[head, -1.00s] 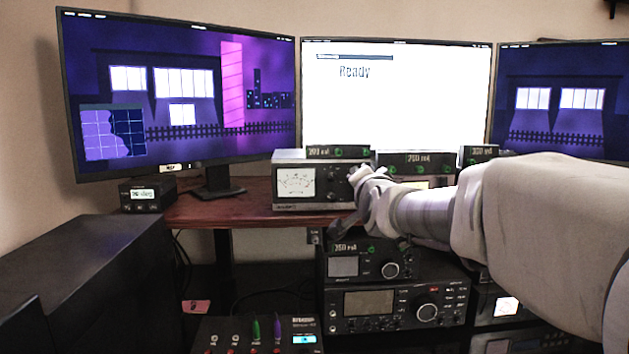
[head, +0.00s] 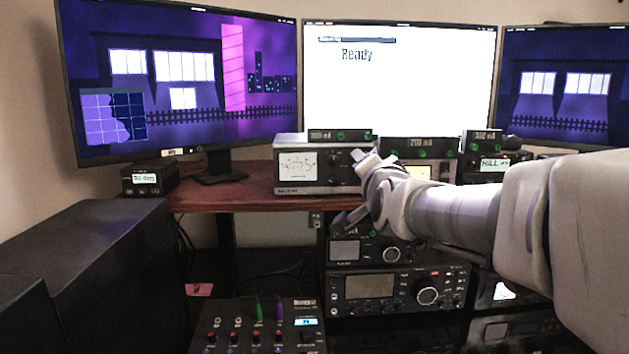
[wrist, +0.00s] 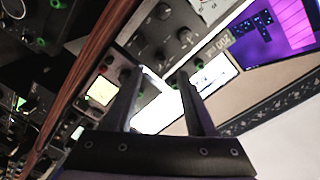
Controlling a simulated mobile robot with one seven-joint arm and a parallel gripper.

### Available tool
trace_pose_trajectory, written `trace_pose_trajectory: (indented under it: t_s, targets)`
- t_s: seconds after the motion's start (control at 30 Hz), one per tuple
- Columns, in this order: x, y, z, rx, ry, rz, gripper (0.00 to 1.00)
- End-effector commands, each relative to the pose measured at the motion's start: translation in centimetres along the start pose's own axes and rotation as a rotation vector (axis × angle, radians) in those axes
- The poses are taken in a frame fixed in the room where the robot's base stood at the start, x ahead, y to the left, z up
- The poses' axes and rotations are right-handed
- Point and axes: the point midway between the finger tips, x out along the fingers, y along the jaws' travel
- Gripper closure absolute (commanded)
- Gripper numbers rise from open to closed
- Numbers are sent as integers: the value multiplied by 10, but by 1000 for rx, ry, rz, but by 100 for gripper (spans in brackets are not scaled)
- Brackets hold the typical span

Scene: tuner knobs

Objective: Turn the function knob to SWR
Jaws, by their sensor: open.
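A silver-and-black tuner box (head: 320,187) with a white meter (head: 298,166) stands on the desk in the head view, with knobs on its face right of the meter. My gripper (head: 362,188) is in front of the tuner's right end and hides part of its face. In the wrist view, the two fingers of my gripper (wrist: 160,74) are apart, with nothing between them. A dark panel with several black knobs (wrist: 160,35) lies beyond the fingertips there, tilted in the picture. I cannot read its labels, so I cannot tell which is the function knob or where it points.
A radio (head: 398,290) and other equipment stand below the desk (head: 225,197). Monitors (head: 398,75) stand behind. A small box with a display (head: 148,180) sits at the desk's left.

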Motion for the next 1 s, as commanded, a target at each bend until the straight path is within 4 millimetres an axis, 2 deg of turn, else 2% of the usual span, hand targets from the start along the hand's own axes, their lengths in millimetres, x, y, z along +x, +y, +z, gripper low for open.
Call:
trace_pose_trajectory:
  t_s: [0.2, 0.6, 0.8, 1.0]
  targets:
    - [-40, -1, -1, 0, 1, -2, 44]
    - [-104, -1, 0, 1, 0, -2, 44]
    - [-122, 0, 0, 1, 0, 0, 44]
    - [-128, 0, 0, 0, -1, 0, 44]
